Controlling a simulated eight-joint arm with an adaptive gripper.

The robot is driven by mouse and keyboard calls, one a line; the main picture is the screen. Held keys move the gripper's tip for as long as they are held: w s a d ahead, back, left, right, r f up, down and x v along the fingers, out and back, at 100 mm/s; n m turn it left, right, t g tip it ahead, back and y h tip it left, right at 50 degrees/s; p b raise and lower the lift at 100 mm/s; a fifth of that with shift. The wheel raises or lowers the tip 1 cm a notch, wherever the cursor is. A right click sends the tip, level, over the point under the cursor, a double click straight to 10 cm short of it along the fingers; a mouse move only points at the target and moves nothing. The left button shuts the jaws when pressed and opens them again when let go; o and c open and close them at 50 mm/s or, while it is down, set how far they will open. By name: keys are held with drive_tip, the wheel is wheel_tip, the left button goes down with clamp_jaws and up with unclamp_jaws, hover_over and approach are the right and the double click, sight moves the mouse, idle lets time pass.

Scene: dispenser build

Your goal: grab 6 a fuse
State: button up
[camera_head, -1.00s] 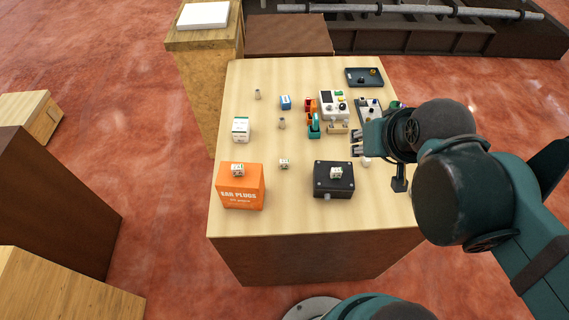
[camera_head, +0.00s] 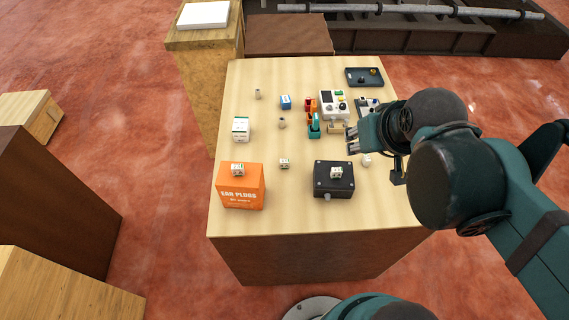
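My gripper (camera_head: 351,141) is over the right part of the table, a little behind the black box. Its fingers appear apart with nothing between them. My arm hides part of the table's right side.
An orange ear plugs box (camera_head: 241,194) and a black box (camera_head: 322,190) each carry a small white block. A white box (camera_head: 240,130), blue box (camera_head: 285,102), white device (camera_head: 331,104), coloured parts (camera_head: 314,127) and dark tray (camera_head: 360,84) stand around.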

drive_tip(key=n+g, duration=0.7)
drive_tip(key=n, duration=0.9)
hover_over(285, 164)
drive_tip(key=a, duration=0.1)
drive_tip(key=f, duration=1.9)
drive_tip(key=shift+w+f+b, duration=0.25)
drive_tip(key=shift+w+b, duration=0.05)
drive_tip(key=shift+w, duration=0.1)
drive_tip(key=shift+a+f+n, duration=0.45)
drive_tip(key=shift+f+n, duration=0.05)
drive_tip(key=shift+f, duration=0.2)
drive_tip(key=shift+w+f, duration=0.1)
drive_tip(key=shift+f, duration=1.15)
drive_tip(key=shift+f, duration=0.1)
